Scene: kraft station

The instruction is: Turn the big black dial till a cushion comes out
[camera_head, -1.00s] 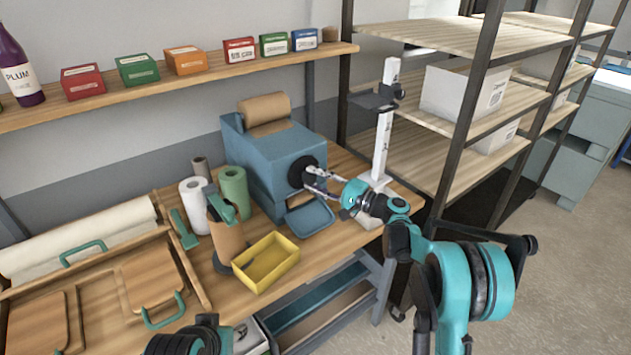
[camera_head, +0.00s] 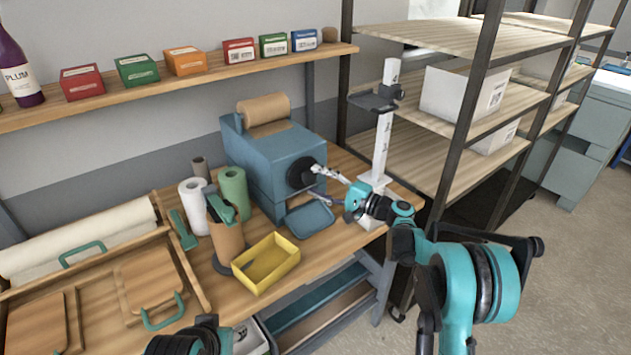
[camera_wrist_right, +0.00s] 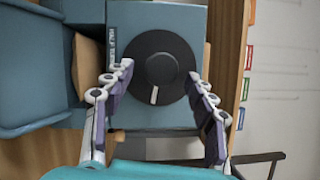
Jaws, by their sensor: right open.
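The big black dial (camera_head: 303,173) is on the front of a blue machine (camera_head: 270,160) with a brown paper roll (camera_head: 264,109) on top. In the right wrist view the dial (camera_wrist_right: 160,50) is a wide disc with a raised hub and a white mark pointing down, slightly left. My right gripper (camera_head: 322,185) is open in front of the dial. Its fingers (camera_wrist_right: 160,82) are spread to either side of the disc; I cannot tell whether they touch it. A blue tray (camera_head: 310,220) below the dial looks empty. My left gripper is out of view.
A white upright post (camera_head: 382,150) is close behind my right wrist. Shelving (camera_head: 480,85) stands to the right.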

